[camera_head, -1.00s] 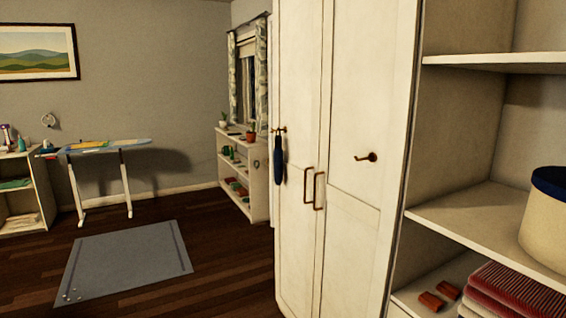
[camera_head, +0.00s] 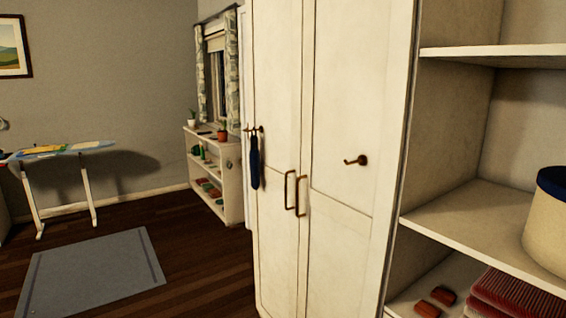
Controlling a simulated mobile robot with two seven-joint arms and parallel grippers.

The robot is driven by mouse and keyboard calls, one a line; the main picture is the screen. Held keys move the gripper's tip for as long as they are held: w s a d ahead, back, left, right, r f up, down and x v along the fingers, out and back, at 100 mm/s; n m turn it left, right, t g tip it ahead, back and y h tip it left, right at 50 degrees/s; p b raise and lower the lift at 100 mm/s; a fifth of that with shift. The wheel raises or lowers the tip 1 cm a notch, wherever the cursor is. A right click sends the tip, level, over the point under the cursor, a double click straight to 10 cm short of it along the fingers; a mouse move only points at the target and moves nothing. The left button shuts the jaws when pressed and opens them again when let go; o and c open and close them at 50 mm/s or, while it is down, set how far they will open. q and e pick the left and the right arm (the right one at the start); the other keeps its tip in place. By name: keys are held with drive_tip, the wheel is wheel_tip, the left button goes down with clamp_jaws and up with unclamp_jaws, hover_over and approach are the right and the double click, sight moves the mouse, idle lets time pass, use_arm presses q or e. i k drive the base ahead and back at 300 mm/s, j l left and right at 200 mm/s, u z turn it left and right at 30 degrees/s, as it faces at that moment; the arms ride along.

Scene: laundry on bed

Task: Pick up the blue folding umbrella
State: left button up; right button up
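A dark blue folding umbrella (camera_head: 254,163) hangs upright from a brass hook on the left door of the white wardrobe (camera_head: 338,90). Its loop is at the hook, and its lower end hangs free, left of the door handles. Neither of my grippers is in view.
A second brass hook (camera_head: 356,160) on the right door is empty. Open shelves (camera_head: 470,215) at right hold a round box (camera_head: 549,225), folded red cloth (camera_head: 518,297) and small red-brown blocks. An ironing board (camera_head: 66,150) stands at left. A grey rug (camera_head: 92,275) lies on open floor.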

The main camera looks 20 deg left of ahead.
sight(254, 154)
drive_tip(key=i+j+z, duration=0.1)
drive_tip(key=j, duration=0.25)
drive_tip(key=i+j+z, duration=0.1)
drive_tip(key=j, duration=0.25)
drive_tip(key=i+j+z, duration=0.1)
drive_tip(key=i+j, duration=0.15)
drive_tip(key=i+j+z, duration=0.15)
drive_tip(key=j, duration=0.3)
drive_tip(key=i+j+z, duration=0.1)
drive_tip(key=j, duration=0.3)
drive_tip(key=i+j, duration=0.15)
drive_tip(key=j, duration=0.3)
drive_tip(key=i+j, duration=0.1)
drive_tip(key=j, duration=0.35)
drive_tip(key=i+j, duration=0.15)
drive_tip(key=j, duration=0.3)
drive_tip(key=i+j, duration=0.1)
drive_tip(key=j, duration=0.35)
drive_tip(key=z, duration=0.05)
